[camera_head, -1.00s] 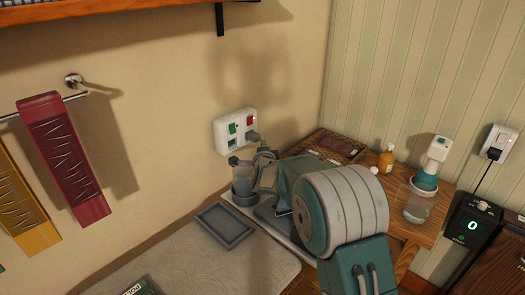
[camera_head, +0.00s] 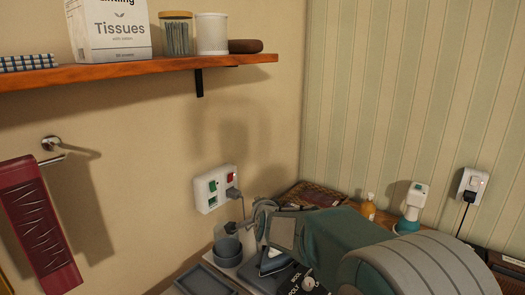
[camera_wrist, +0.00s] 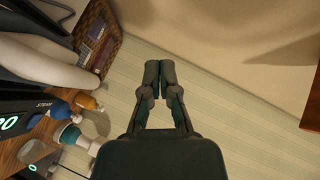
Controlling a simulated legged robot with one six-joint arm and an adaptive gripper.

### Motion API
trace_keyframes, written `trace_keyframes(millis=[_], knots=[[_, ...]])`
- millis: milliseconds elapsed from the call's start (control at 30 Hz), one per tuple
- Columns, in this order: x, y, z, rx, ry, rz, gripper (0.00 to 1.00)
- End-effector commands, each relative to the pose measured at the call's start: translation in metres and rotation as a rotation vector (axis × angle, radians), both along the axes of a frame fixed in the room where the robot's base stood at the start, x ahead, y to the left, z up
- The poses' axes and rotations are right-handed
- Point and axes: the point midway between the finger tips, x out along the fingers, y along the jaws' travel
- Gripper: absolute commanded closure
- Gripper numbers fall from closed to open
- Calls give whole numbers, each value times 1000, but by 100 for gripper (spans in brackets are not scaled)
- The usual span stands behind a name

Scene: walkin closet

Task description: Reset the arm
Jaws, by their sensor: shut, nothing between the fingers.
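My arm, green and grey, reaches in from the lower right of the head view. My gripper (camera_wrist: 158,72) shows in the wrist view with its two dark fingers together and nothing between them. It is in the air in front of the striped wall, apart from any object. In the head view the gripper (camera_head: 262,215) is partly hidden by the arm and lies near the wall socket, so its fingers are hard to make out there.
A wall socket plate (camera_head: 216,188) and a wooden shelf (camera_head: 140,70) with a tissue box (camera_head: 110,28) are on the left wall.

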Motion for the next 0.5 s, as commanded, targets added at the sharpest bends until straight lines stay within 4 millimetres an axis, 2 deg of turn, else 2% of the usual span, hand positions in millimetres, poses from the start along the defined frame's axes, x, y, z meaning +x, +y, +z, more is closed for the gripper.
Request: trace_keyframes(millis=[33, 200, 367, 500], knots=[[-14, -11, 11, -47, 18, 19, 100], [-67, -43, 29, -229, 104, 103, 100], [-124, -72, 37, -398, 187, 188, 100], [-178, -97, 37, -541, 263, 266, 100]])
